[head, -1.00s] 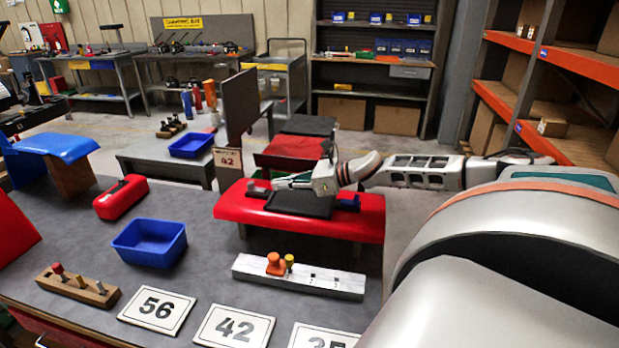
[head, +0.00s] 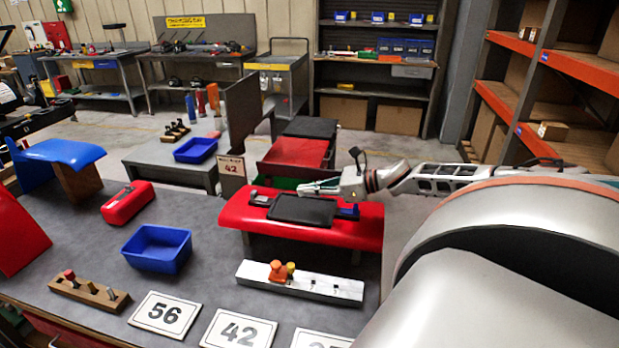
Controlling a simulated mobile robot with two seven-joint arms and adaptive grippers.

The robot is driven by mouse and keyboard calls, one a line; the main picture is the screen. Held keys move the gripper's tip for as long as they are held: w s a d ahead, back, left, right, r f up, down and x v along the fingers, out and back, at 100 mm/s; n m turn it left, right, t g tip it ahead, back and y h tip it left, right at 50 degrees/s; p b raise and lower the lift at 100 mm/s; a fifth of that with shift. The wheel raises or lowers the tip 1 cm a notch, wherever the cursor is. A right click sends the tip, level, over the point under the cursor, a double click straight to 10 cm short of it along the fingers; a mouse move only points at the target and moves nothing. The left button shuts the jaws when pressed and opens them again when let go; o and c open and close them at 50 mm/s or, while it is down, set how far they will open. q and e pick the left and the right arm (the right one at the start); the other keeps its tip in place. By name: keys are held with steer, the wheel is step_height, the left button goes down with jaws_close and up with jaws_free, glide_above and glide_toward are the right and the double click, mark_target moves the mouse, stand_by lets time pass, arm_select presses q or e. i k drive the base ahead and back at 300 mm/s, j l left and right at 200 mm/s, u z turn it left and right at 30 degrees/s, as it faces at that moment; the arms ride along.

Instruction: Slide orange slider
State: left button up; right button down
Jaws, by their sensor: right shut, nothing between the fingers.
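An orange slider (head: 277,271) stands on a white block (head: 300,283) on the grey table, beside a small yellow peg (head: 290,269). My right gripper (head: 302,189) is shut and empty. Its fingers point left, and it shows over the back edge of the red kart stand (head: 358,222), near the black pad (head: 304,210). It is apart from the orange slider, which is nearer the front of the table. My left gripper is out of view.
A blue bin (head: 157,248), a red case (head: 127,202) and a wooden peg block (head: 88,292) are on the left of the table (head: 215,282). Number cards, including 56 (head: 163,313) and 42 (head: 239,329), lie at the front. Bare table separates the bin and the white block.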

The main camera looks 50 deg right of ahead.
mark_target(277, 273)
steer(key=k, duration=1)
